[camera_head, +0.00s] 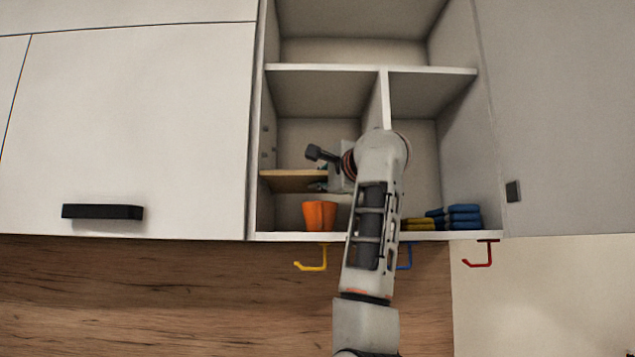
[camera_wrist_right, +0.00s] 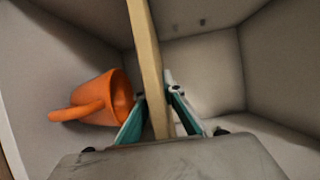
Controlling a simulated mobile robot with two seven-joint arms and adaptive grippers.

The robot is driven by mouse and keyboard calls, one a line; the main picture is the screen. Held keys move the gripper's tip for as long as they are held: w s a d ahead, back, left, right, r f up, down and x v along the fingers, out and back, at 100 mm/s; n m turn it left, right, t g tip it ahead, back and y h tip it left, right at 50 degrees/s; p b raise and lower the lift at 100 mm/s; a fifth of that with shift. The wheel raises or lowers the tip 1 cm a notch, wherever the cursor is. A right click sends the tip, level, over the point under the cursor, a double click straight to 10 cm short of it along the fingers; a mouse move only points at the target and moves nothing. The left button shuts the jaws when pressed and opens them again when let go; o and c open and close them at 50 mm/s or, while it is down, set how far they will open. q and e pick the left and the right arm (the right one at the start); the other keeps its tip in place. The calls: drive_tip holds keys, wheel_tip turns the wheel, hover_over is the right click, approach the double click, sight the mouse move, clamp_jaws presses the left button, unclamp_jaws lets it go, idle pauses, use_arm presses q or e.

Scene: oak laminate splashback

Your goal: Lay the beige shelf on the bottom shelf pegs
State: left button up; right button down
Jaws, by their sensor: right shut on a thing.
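The beige shelf (camera_head: 292,181) is inside the left lower compartment of the open cabinet, roughly level and above the orange mug. It also shows edge-on in the right wrist view (camera_wrist_right: 148,45). My right gripper (camera_head: 321,178) is shut on it, with one finger on each face (camera_wrist_right: 157,100). Small dark pegs (camera_head: 265,128) show on the compartment's left side wall; small dark spots also show in the right wrist view (camera_wrist_right: 202,21). I cannot tell whether the shelf touches any peg. My arm hides the compartment's right part. My left gripper is out of view.
The orange mug (camera_head: 319,215) stands on the cabinet floor under the shelf; it also shows in the wrist view (camera_wrist_right: 98,100). Blue folded cloths (camera_head: 461,217) and a yellow stack (camera_head: 418,224) lie in the right compartment. A divider (camera_head: 384,98) separates the compartments. Coloured hooks (camera_head: 318,267) hang below.

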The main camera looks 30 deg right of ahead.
drive_tip(key=shift+f, duration=0.1)
idle(0.7)
drive_tip(key=c, duration=2.1)
unclamp_jaws()
drive_tip(key=shift+f, duration=0.1)
drive_tip(key=s+a, duration=0.1)
drive_tip(key=s, duration=1.1)
drive_tip(key=shift+a, duration=0.1)
